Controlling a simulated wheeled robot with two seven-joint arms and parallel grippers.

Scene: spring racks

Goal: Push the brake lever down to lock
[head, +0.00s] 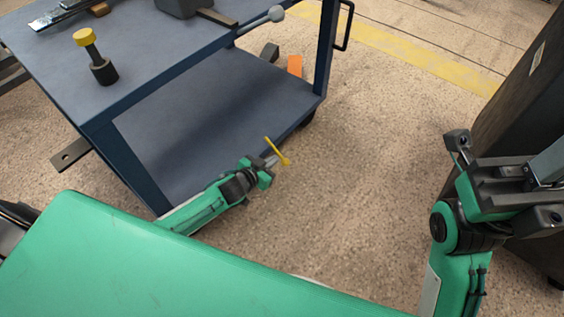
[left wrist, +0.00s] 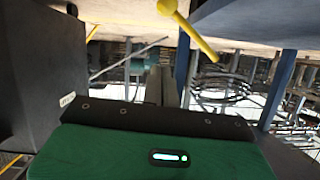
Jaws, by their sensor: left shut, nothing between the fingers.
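A yellow lever (head: 279,152) with a rounded end stands beside the near right corner of a blue cart, low over the floor. It is most likely the brake lever. My left gripper (head: 270,161) is shut and empty, with its tips close beside the lever in the head view. I cannot tell whether they touch. In the left wrist view the yellow lever (left wrist: 196,37) slants across the top, its rounded end up and left.
The blue cart (head: 215,62) fills the upper left, with a lower shelf (head: 215,115). A yellow-capped post (head: 87,42) stands on its top. An orange tab (head: 294,66) shows near its far side. A dark cabinet (head: 515,95) stands at right. The floor between is clear.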

